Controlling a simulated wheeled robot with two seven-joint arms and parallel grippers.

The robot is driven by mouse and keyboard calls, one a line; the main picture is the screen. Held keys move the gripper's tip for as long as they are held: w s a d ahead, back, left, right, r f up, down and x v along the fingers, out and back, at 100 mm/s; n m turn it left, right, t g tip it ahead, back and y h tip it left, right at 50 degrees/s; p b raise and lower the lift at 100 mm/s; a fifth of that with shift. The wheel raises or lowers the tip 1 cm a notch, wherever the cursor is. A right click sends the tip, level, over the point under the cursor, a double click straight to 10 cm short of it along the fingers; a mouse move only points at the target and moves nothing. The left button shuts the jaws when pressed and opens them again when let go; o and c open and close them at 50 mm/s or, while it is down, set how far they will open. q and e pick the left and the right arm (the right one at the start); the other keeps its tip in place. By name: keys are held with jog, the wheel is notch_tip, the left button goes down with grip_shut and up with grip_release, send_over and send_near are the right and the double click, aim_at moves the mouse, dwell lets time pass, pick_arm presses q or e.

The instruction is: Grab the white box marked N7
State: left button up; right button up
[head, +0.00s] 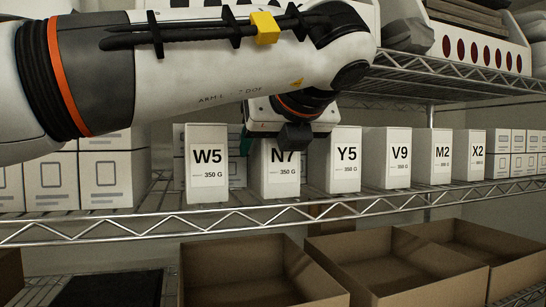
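The white box marked N7 (281,178) stands upright on the wire shelf, between the box marked W5 and the box marked Y5. Its label reads N7 and 350 G. My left gripper (295,136) is directly in front of and over the top of the N7 box and hides its upper edge. I cannot see whether it touches the box. Its fingers are not clear enough to show whether they are open or shut. My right gripper is not in view.
The W5 box (207,168) and Y5 box (346,165) stand close on either side. V9 (399,160), M2 (440,158) and X2 (476,157) follow to the right. Open brown cartons (262,270) sit below. A wire shelf (450,72) is above right.

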pick_arm(q)
jog(key=shift+s, duration=0.1)
jog(key=c, duration=0.9)
jog(key=shift+c, duration=0.8)
jog(key=shift+r, duration=0.2)
